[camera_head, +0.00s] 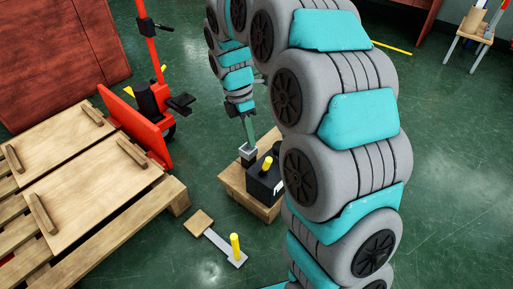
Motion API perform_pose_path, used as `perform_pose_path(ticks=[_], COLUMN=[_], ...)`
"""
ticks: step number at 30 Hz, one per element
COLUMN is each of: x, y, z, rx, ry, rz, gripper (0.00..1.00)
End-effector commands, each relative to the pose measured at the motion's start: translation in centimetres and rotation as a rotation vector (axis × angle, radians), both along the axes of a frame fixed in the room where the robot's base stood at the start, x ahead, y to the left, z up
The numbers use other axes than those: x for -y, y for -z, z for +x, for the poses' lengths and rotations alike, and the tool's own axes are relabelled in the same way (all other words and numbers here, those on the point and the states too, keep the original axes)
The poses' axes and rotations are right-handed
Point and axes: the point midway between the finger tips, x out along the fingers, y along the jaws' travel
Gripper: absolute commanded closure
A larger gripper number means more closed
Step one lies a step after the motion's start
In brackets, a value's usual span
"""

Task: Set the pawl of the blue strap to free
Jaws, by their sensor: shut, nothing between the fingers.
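My teal and grey arm fills the middle and right of the view. Its far end comes down to my gripper (248,146), which is small, seen from behind and partly covered by my arm. It appears shut, with nothing visible held in it. It is over or just behind a black box (262,187) with a yellow knob (267,165) on top; I cannot tell whether they touch. The box stands on a wooden block (236,186), its right side hidden by my arm. I cannot make out a blue strap or its pawl.
A grey bar with a yellow upright peg (235,246) and a wooden end plate (198,222) lies on the green floor. A wooden pallet (90,212) with boards is at left, beside a red lift truck (136,126).

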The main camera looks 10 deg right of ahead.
Motion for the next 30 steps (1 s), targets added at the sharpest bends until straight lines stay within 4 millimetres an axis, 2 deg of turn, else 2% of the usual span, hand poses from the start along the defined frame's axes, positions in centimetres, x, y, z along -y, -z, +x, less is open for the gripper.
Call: perform_pose_path(ticks=[3,6,12,20,23,30], x=[-0.6,-0.9,-1.2,-1.0,-0.7,0.3], y=[0.5,1.3,2.6,3.9,5.2,9.7], z=[3.5,5.9,8.9,9.6,9.2,8.4], rx=[-0.031,-0.056,-0.097,-0.110,-0.112,-0.115], ry=[-0.182,-0.323,-0.518,-0.577,-0.577,-0.576], rz=[0.010,0.018,0.027,0.029,0.030,0.029], gripper=[1.00,1.00,1.00,1.00,1.00,1.00])
